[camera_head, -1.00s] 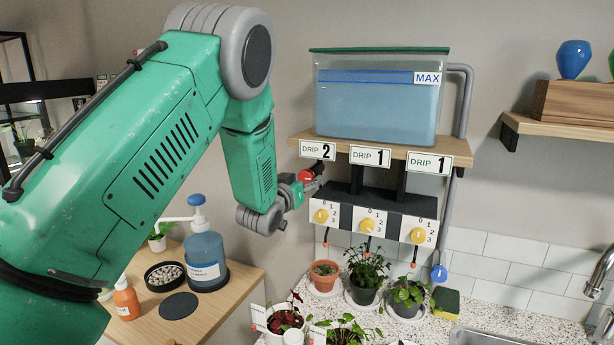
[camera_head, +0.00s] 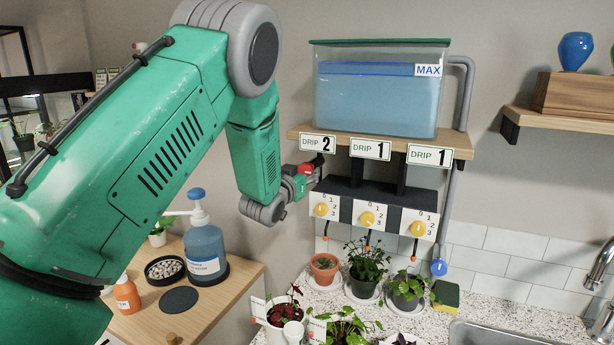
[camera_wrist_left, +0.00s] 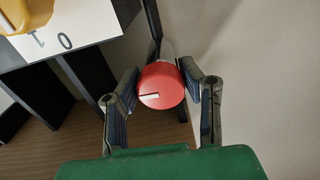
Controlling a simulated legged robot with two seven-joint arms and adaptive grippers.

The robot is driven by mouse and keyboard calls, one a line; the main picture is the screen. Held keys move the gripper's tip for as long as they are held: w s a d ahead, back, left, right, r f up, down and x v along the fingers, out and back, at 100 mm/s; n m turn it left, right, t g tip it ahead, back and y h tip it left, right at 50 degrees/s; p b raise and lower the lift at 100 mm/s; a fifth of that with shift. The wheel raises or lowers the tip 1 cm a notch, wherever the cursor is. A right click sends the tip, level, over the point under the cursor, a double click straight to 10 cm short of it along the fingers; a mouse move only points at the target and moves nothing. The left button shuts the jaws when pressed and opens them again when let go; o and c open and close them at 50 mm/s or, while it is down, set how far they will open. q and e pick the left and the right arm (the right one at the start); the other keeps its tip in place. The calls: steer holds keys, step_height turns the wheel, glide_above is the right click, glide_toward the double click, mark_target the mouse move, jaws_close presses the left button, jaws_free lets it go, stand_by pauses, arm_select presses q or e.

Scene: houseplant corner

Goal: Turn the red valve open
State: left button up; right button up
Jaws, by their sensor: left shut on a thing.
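The red valve (camera_wrist_left: 162,88) is a round red knob with a white mark on its face. In the left wrist view it sits between the two fingers of my left gripper (camera_wrist_left: 160,92), which are shut on it from both sides. In the head view the red valve (camera_head: 306,169) shows as a small red patch at the left end of the shelf, partly hidden by my left gripper (camera_head: 312,174). My right gripper is not in view.
A water tank (camera_head: 375,95) stands on the wooden shelf (camera_head: 460,146). Yellow dials (camera_head: 367,219) sit on white panels below it. Potted plants (camera_head: 365,270) stand on the speckled counter, and a blue pump bottle (camera_head: 205,250) stands on the wooden table.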

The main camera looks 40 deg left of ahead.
arm_select(q)
steer(key=o, duration=1.2)
steer(key=v, duration=1.1)
steer(key=shift+s, duration=0.4)
steer(key=shift+f, duration=0.1)
